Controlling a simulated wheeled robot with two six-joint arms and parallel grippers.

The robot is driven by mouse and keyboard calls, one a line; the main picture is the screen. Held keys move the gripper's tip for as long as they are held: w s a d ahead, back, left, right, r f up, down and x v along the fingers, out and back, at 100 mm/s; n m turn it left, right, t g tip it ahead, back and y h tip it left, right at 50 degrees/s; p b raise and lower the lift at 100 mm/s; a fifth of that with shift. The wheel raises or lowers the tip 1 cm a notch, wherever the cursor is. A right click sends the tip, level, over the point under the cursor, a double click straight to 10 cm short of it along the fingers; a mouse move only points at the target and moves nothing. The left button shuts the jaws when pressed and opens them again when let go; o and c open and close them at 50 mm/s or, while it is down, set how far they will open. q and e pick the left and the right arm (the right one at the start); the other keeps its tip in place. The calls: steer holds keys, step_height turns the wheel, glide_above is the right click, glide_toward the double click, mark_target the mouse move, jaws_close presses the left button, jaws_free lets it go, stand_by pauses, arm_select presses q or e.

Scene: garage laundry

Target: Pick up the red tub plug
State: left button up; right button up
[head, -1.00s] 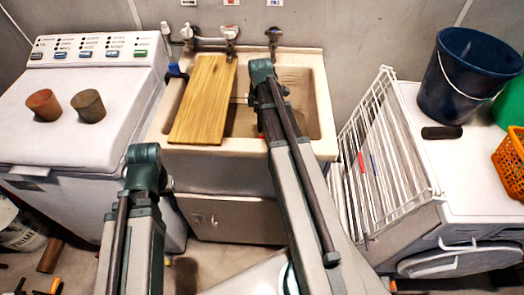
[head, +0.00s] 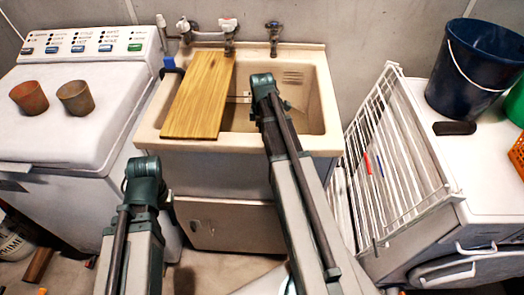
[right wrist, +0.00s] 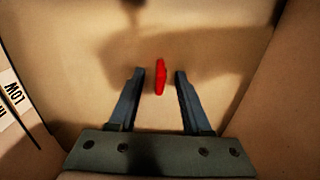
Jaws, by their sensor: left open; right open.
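The red tub plug (right wrist: 160,78) shows in the right wrist view as a narrow upright red shape against the tan surface of the sink. My right gripper (right wrist: 160,74) is open, with one finger on each side of the plug and a gap on both sides. In the head view my right arm reaches over the sink (head: 322,100); its fingers and the plug are hidden there. My left gripper (head: 166,188) is low at the left, in front of the washer and sink cabinet, mostly hidden behind its own wrist.
A wooden board (head: 200,95) covers the sink's left part, below the taps (head: 229,30). Two clay pots (head: 76,97) stand on the washer (head: 62,140) at left. A white wire rack (head: 395,160) stands right of the sink, near a dark blue bucket (head: 466,68).

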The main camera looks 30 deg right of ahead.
steer(key=shift+f, duration=0.6)
arm_select(q)
steer(key=shift+f, duration=0.45)
arm_select(e)
steer(key=shift+r, duration=0.15)
jaws_close()
arm_select(q)
steer(key=shift+r, duration=0.15)
arm_select(e)
steer(key=shift+r, duration=0.1)
arm_select(q)
step_height(320, 180, up, 10)
steer(key=p, duration=1)
arm_select(e)
step_height(320, 180, up, 10)
